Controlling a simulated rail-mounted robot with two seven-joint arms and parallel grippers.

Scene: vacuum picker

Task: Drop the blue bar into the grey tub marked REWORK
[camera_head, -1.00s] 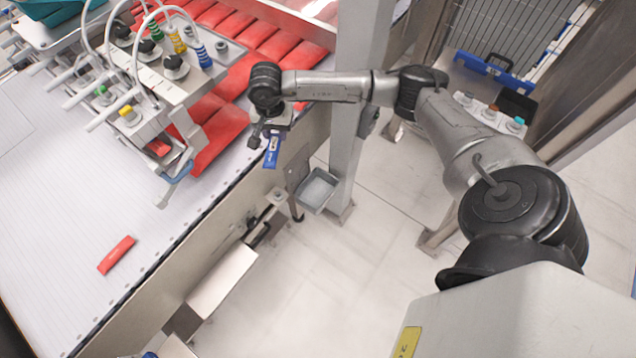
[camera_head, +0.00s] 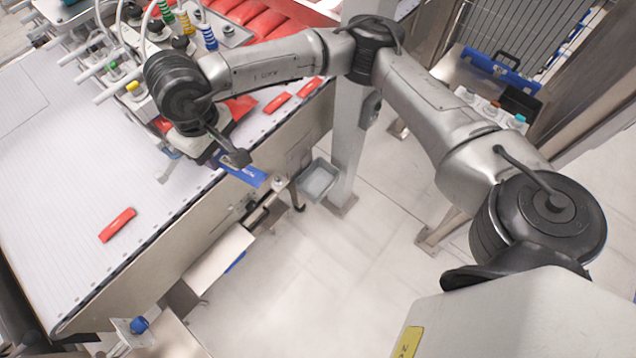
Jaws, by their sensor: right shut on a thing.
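The blue bar (camera_head: 244,172) is held in my right gripper (camera_head: 224,158), above the near edge of the white belt. The gripper is shut on it; its fingers are mostly hidden by the wrist. A small grey tub (camera_head: 317,181) hangs at the foot of the metal post, right of and lower than the bar. I cannot read any marking on the tub, and it looks empty. The bar is apart from the tub. My left gripper is not in view.
The white belt (camera_head: 60,190) carries a red bar (camera_head: 117,225) and more red bars by the picker head. The metal post (camera_head: 347,150) stands behind the tub. A blue tray (camera_head: 500,72) lies at the upper right.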

